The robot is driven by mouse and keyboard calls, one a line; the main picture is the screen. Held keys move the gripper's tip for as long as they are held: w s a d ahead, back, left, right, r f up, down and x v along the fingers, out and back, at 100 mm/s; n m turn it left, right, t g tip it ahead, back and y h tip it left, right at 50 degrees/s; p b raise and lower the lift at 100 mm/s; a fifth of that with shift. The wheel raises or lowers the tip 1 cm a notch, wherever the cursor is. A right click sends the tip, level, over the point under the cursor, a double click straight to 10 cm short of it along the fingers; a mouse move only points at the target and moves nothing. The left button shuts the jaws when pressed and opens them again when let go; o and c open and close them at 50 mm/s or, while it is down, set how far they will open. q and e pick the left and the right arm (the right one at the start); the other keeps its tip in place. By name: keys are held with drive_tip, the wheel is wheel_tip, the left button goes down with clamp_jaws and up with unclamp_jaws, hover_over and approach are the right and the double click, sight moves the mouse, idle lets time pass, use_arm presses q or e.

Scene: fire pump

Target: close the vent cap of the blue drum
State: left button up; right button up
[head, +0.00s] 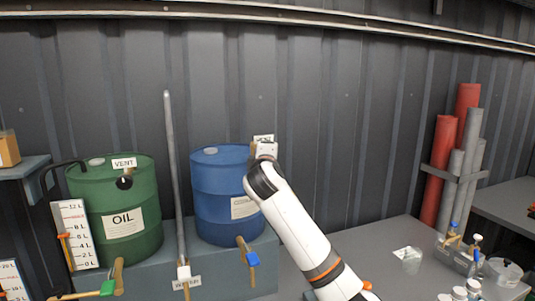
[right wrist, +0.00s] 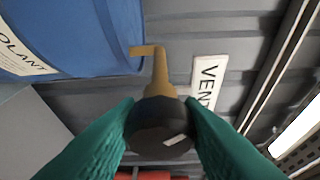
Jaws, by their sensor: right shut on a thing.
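The blue drum (head: 222,190) stands on a grey bench and also shows at the upper left of the right wrist view (right wrist: 70,35). A bent brass vent pipe (right wrist: 158,72) comes off the drum and runs to the black round vent cap (right wrist: 160,124). My right gripper (right wrist: 160,135) is shut on the cap, with one teal finger on each side of it. In the head view my right arm hides the cap, and the gripper is at the drum's upper right. My left gripper is not in view.
A green oil drum (head: 115,215) and a grey upright pipe (head: 174,170) stand left of the blue drum. Bottles (head: 473,245) and red tubes (head: 444,160) are at the right.

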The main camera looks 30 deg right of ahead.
drive_tip(key=m+g+y+p, duration=0.1)
drive_tip(key=m, duration=0.3)
drive_tip(key=shift+p, duration=0.4)
drive_tip(key=shift+m+g+y+p, duration=0.3)
drive_tip(key=shift+m+y+p, duration=0.4)
drive_tip(key=shift+m+y, duration=0.45)
drive_tip(key=shift+f+m, duration=0.1)
drive_tip(key=shift+m, duration=0.15)
drive_tip(key=o, duration=1)
drive_tip(key=shift+s, duration=0.1)
drive_tip(key=shift+s+a, duration=0.15)
drive_tip(key=shift+s, duration=0.1)
drive_tip(key=b+v, duration=0.4)
drive_tip(key=v, duration=0.7)
